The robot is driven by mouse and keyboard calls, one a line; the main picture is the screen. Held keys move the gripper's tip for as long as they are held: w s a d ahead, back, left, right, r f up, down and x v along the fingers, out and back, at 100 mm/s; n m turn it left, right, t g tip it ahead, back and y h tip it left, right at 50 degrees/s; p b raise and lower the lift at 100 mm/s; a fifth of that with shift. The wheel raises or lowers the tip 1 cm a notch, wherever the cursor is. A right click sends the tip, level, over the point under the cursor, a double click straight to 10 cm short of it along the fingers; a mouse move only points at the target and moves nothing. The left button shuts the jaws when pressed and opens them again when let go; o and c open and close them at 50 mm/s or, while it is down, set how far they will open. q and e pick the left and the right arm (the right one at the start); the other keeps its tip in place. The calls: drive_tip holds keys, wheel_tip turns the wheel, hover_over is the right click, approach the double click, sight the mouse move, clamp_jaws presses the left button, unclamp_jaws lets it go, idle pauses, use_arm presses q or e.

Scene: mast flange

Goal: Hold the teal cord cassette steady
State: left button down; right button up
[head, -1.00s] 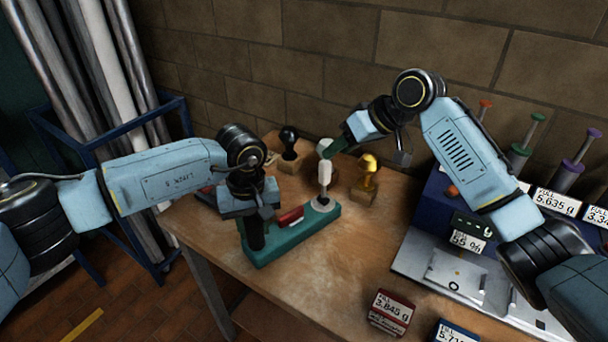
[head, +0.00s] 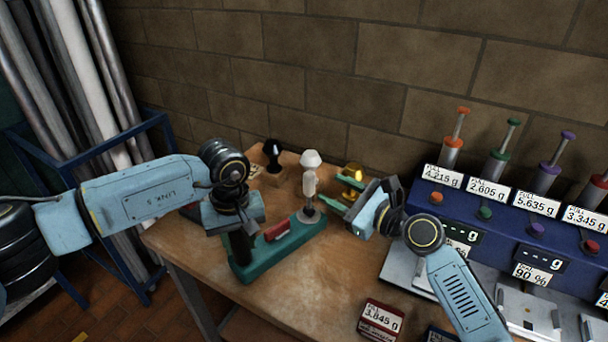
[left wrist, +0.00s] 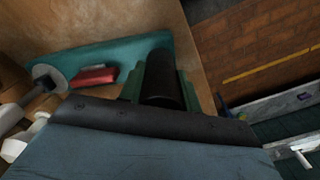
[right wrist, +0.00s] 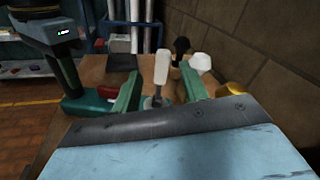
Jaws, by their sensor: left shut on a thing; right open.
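The teal cord cassette (head: 290,248) lies on the wooden table, with a black post at its near-left end, a red block (head: 278,231) in its middle and a grey disc with an upright white handle (head: 309,184) at its far end. My left gripper (head: 240,236) is shut on the black post (left wrist: 162,85), which shows between its fingers in the left wrist view. My right gripper (head: 338,194) is open, its green fingers pointing left toward the white handle. In the right wrist view the handle (right wrist: 161,68) appears between the fingertips; contact is not visible.
A black-knobbed piece (head: 272,152), a white-knobbed piece (head: 311,159) and a gold one (head: 353,173) stand behind the cassette. A blue dispenser (head: 480,222) with labels and several plungers fills the right. A brick wall closes the back. A red labelled box (head: 380,318) sits at the front.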

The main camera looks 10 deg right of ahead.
sight(313, 181)
drive_tip(key=w+a+f+m+t, duration=0.1)
drive_tip(key=w+a+m, duration=0.3)
drive_tip(key=w+a, duration=0.2)
drive_tip(key=shift+w+f+m+h, duration=0.2)
drive_tip(key=shift+w+m+h, duration=0.15)
drive_tip(key=shift+w, duration=0.9)
drive_tip(key=shift+c, duration=0.3)
clamp_jaws()
